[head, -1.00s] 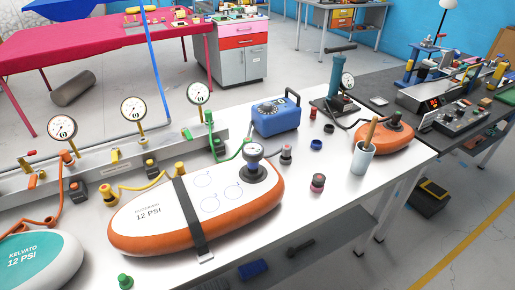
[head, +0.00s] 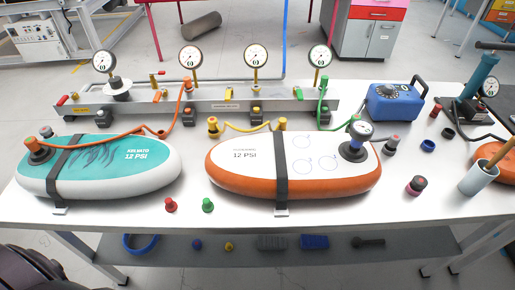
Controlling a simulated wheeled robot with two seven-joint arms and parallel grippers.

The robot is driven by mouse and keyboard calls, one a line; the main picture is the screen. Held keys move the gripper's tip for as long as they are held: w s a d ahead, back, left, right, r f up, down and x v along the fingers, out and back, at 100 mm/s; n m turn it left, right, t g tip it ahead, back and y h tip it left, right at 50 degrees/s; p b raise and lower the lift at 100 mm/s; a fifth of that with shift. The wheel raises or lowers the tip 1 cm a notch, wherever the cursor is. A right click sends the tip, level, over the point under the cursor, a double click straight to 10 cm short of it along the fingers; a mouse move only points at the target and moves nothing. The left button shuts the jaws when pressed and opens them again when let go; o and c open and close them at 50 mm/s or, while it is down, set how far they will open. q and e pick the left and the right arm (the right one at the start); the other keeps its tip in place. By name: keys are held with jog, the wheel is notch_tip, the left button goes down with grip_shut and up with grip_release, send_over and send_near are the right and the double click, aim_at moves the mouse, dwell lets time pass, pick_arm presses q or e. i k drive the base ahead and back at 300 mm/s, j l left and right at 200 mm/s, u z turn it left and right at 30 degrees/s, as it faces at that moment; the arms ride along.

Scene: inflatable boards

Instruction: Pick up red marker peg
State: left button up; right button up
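The red marker peg (head: 171,205) stands upright on the white table near its front edge, in front of the gap between the two inflatable boards. A green peg (head: 208,205) stands just to its right. The teal board (head: 150,158) lies behind and left of the red peg, and the orange-and-white board (head: 345,170) behind and right. Neither of my grippers shows in the head view. Nothing touches the red peg.
A manifold rail (head: 215,103) with several gauges runs along the back. A blue pump box (head: 395,103) and a cup (head: 478,178) stand at the right. A lower shelf (head: 200,262) holds small items. The table's front strip around the pegs is mostly clear.

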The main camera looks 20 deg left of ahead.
aim_at(172, 206)
jog(key=u, duration=1.45)
